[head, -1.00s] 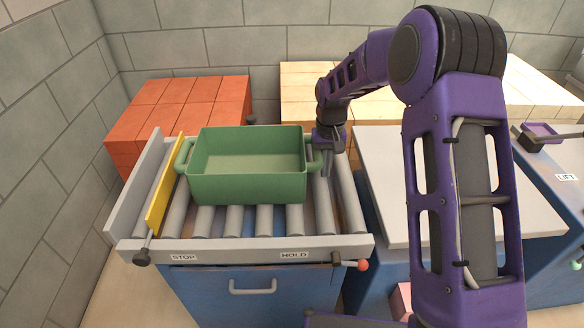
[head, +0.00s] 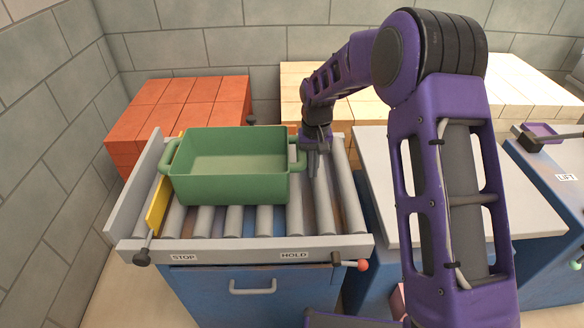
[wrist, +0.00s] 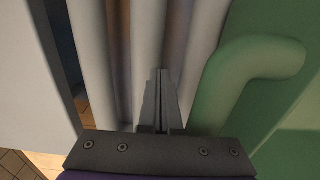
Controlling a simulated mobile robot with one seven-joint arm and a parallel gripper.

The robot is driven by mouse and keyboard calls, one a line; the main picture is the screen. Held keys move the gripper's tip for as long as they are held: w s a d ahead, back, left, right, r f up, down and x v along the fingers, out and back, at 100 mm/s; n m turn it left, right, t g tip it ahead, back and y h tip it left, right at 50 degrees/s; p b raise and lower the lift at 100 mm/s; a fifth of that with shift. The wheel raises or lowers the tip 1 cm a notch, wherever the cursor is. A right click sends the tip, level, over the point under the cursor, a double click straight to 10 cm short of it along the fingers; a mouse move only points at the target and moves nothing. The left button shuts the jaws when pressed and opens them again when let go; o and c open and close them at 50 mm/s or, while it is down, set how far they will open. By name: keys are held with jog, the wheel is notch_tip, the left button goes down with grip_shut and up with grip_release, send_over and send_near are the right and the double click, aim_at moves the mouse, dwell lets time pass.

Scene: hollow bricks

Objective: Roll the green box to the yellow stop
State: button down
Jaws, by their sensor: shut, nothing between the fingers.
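The green box (head: 232,183) sits upright on the grey rollers, its left side up against the yellow stop (head: 158,207) and covering part of it. My gripper (head: 313,172) is shut and empty, pointing down at the box's right end beside the right handle. In the wrist view the shut fingers (wrist: 160,100) are over the rollers, close beside the green handle (wrist: 225,85). Whether the fingers touch the handle I cannot tell.
The roller table (head: 240,247) has a front rail labelled STOP and HOLD, with a red-tipped lever (head: 355,264) at its right. Orange blocks (head: 190,103) stand behind it. A pale flat worktop (head: 385,190) lies to the right. Rollers right of my gripper are bare.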

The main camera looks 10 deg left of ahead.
jog(key=shift+w+d, duration=0.1)
jog(key=shift+d, duration=0.5)
notch_tip(320, 180, up, 8)
jog(key=p, duration=0.5)
